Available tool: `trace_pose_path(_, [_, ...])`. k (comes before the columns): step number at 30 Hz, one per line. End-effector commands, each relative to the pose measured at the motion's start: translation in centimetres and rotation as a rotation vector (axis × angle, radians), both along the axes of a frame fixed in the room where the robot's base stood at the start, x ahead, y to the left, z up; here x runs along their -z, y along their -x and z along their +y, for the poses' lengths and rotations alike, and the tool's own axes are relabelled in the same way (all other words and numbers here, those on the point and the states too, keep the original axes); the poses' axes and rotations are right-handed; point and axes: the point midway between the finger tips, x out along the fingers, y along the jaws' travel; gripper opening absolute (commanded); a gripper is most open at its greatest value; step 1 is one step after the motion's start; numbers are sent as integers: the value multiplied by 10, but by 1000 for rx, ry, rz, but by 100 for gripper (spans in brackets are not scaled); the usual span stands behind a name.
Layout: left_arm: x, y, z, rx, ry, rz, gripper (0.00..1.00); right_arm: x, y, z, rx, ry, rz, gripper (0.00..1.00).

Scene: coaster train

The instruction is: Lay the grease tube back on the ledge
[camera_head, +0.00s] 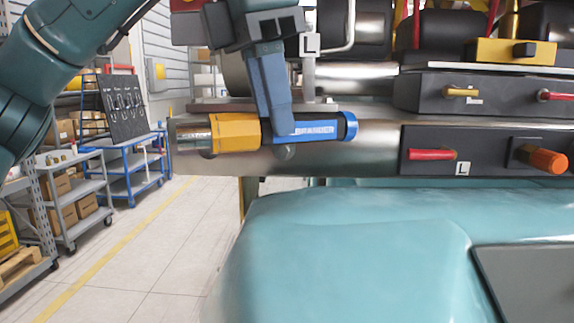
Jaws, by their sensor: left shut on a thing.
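My left gripper (278,128) comes down from the top centre and is shut on the grease tube (322,131). A flat grey metal ledge (215,105) runs just behind and above the tube, along the top of a thick metal pipe. I cannot tell whether the tube touches the metal behind it. My right gripper is not in view.
To the right, dark panels carry a red handle (432,154), an orange knob (543,159) and a yellow lever (461,92). A teal car body (340,250) fills the lower right. Shelving (75,190) and a blue cart (125,165) stand left, beyond open tiled floor.

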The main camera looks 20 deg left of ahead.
Motion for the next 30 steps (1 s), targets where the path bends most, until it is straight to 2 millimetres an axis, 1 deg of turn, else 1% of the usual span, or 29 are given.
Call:
trace_pose_path(1, [6, 0, 1, 2, 3, 1, 0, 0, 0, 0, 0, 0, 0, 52])
trace_pose_path(5, [15, 0, 0, 0, 2, -2, 0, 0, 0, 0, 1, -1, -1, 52])
trace_pose_path(8, [26, 0, 0, 0, 2, -1, 0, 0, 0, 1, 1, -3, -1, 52])
trace_pose_path(13, [51, 0, 1, 0, 2, -2, 0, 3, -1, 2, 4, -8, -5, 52])
trace_pose_path(16, [55, 1, 1, -1, 4, -5, 0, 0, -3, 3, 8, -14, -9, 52])
trace_pose_path(21, [55, 1, 0, -1, 3, -5, 0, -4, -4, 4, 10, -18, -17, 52])
trace_pose_path(27, [60, 1, 0, -1, 4, -5, 0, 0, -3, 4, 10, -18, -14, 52])
trace_pose_path(28, [59, 1, 0, -1, 3, -3, 29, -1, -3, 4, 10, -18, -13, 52])
trace_pose_path(30, [59, 1, 0, -1, 3, -3, 35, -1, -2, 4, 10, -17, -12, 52])
